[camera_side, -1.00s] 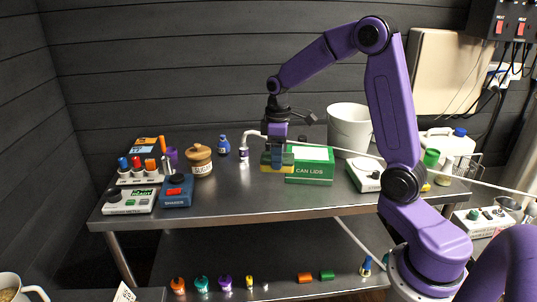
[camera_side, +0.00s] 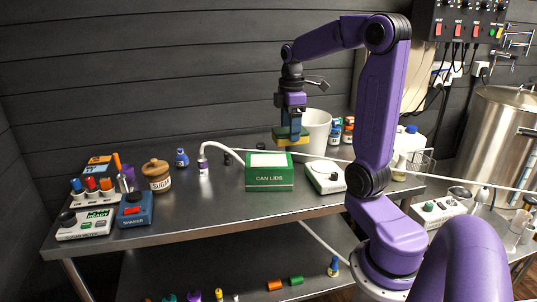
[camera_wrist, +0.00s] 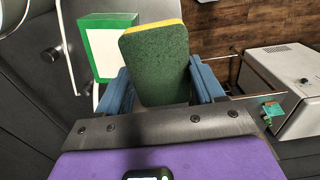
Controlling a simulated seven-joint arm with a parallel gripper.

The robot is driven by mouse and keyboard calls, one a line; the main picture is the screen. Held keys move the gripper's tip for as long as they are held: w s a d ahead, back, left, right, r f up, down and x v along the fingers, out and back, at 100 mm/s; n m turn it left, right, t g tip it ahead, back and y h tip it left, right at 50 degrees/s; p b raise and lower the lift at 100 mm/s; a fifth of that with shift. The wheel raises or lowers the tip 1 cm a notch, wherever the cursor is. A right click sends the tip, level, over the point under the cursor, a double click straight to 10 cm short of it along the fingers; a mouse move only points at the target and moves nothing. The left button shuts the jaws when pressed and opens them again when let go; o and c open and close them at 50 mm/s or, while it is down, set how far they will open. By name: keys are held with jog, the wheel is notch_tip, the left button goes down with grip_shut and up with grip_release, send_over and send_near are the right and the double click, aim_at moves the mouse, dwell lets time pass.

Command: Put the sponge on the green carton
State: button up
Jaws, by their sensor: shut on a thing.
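The sponge (camera_side: 291,138), yellow with a green scouring face, is held in my gripper (camera_side: 290,127), whose fingers are shut on it. In the side view it hangs above and slightly right of the green carton (camera_side: 270,180), which is labelled CAN LIDS and stands on the steel table. A pale panel covers most of the carton's top. In the wrist view the green face of the sponge (camera_wrist: 158,65) fills the space between the blue fingers, and the carton (camera_wrist: 107,46) lies beyond it to the upper left. The sponge appears apart from the carton.
A white bucket (camera_side: 316,131) stands close behind the sponge. The table front (camera_side: 225,212) is clear.

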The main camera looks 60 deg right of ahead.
jog(key=w+d+f, duration=0.2)
jog(key=w+f, duration=0.1)
jog(key=w+d+f, duration=0.2)
jog(key=w+f, duration=0.1)
jog(key=w, duration=0.1)
jog(key=w+d+f, duration=0.2)
jog(key=w, duration=0.1)
jog(key=shift+w+d+f, duration=0.1)
jog(key=shift+w+f, duration=0.05)
jog(key=shift+f, duration=0.25)
jog(key=shift+w+d+f, duration=0.1)
jog(key=shift+w+f, duration=0.1)
jog(key=shift+f, duration=1.6)
jog(key=shift+f, duration=0.15)
jog(key=o, duration=1)
